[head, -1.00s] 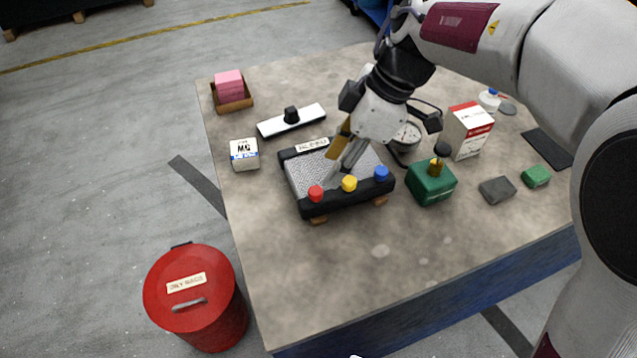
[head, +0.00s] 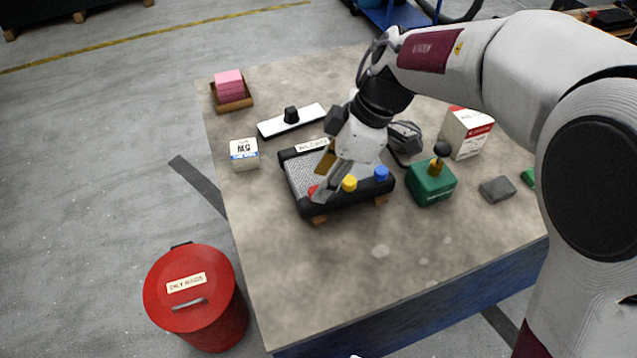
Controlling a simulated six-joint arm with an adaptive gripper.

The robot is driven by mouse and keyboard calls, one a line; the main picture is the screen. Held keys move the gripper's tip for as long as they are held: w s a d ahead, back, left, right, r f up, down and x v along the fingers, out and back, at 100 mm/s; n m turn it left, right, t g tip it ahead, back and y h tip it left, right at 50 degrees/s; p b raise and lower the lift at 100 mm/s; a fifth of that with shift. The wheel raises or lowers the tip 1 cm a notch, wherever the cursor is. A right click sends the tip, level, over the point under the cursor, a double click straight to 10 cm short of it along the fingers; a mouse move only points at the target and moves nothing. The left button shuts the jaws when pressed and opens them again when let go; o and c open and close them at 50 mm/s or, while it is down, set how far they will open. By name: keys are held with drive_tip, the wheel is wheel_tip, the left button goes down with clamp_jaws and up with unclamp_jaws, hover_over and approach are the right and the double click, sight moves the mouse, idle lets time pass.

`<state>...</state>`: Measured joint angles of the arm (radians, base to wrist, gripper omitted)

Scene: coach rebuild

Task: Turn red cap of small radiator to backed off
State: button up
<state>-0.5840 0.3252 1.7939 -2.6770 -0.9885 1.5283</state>
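The small radiator (head: 293,178) lies on the table, with a silver mesh core, black end tanks and wooden blocks under it. Its front tank carries a red cap (head: 313,190), a yellow cap (head: 349,184) and a blue cap (head: 381,173). My gripper (head: 321,192) points down at the red cap, with its fingertips at or just above it. The fingers partly hide the cap. I cannot tell whether they touch it or how far apart they are. The turn position of the cap is too small to read.
A green box with a black knob (head: 431,184) stands right of the radiator. A white and red carton (head: 467,133), a grey block (head: 497,189), a small white box (head: 244,154) and a white bar with a black knob (head: 291,121) are around it. The table front (head: 380,290) is clear.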

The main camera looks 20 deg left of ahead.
drive_tip(key=shift+x, duration=1.4)
clamp_jaws()
drive_tip(key=shift+n, duration=0.3)
drive_tip(key=shift+w+n+g, duration=0.1)
drive_tip(key=shift+n+g, duration=0.5)
drive_tip(key=shift+n, duration=0.7)
unclamp_jaws()
